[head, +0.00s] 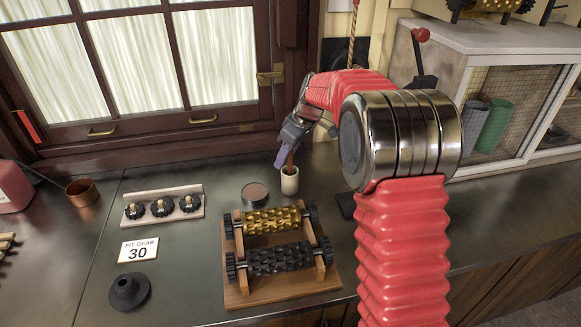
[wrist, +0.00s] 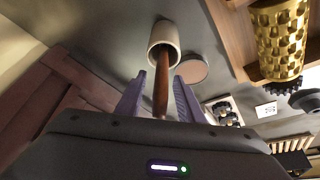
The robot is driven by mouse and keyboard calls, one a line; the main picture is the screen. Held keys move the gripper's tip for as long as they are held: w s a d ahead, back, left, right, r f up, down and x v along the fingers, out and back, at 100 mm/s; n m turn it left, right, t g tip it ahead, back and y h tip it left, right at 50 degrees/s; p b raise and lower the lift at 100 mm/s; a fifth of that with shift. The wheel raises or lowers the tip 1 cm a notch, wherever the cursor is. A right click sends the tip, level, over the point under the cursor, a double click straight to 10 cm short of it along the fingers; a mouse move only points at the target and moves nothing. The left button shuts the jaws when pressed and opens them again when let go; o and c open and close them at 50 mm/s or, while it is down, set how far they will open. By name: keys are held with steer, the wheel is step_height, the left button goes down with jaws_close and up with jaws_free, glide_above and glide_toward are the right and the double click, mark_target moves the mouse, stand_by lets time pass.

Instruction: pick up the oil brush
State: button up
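The oil brush (wrist: 161,85) has a slim brown handle that rises from a pale cup (head: 289,181); its lower end is hidden inside. The handle also shows in the head view (head: 291,163), partly behind my gripper. The cup shows in the wrist view (wrist: 163,39) too. My gripper (wrist: 160,80) has two lavender fingers, spread apart with the handle between them and a visible gap on each side. In the head view my gripper (head: 282,158) is just above the cup, its fingers close to the handle.
A round dark tin (head: 254,193) sits left of the cup. A wooden stand (head: 285,291) with gold and black rollers is in front. A gear rack (head: 163,205), a "FIT GEAR 30" card (head: 138,250) and a black flanged part (head: 129,292) lie left. The window is behind.

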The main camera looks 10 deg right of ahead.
steer(key=shift+c, duration=0.2)
jaws_close()
stand_by(0.3)
